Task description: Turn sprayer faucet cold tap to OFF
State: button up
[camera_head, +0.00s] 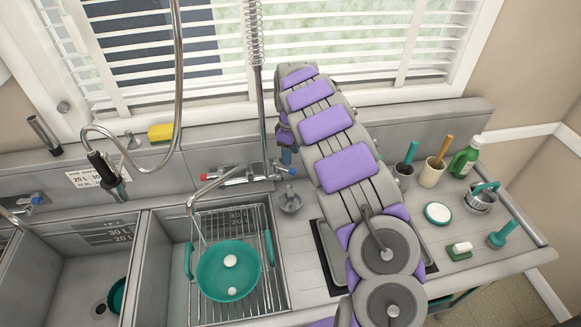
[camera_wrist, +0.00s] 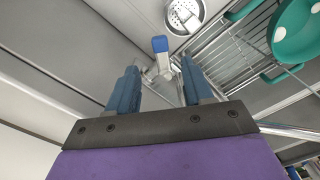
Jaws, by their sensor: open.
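The sprayer faucet (camera_head: 240,175) is a metal wall mixer with a red-marked tap (camera_head: 204,177) on its left and a blue-marked cold tap (camera_head: 291,171) on its right. In the wrist view the cold tap's blue-ended lever (camera_wrist: 160,44) shows just beyond my fingertips, roughly centred between them. My gripper (camera_wrist: 159,66) is open, with two blue fingers spread apart and nothing held. In the head view my gripper (camera_head: 286,157) is mostly hidden by my arm, just above the cold tap. I cannot tell whether the fingers touch the lever.
A green pot (camera_head: 228,297) with white round items sits on a wire rack in the sink below the faucet. The sprayer hose (camera_head: 179,80) hangs to the left. A yellow sponge (camera_head: 160,132) lies on the back ledge.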

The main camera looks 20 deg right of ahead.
aim_at(291, 169)
notch_tip(291, 169, down, 7)
jog(key=shift+r, duration=0.2)
jog(key=shift+c, duration=0.5)
grip_shut()
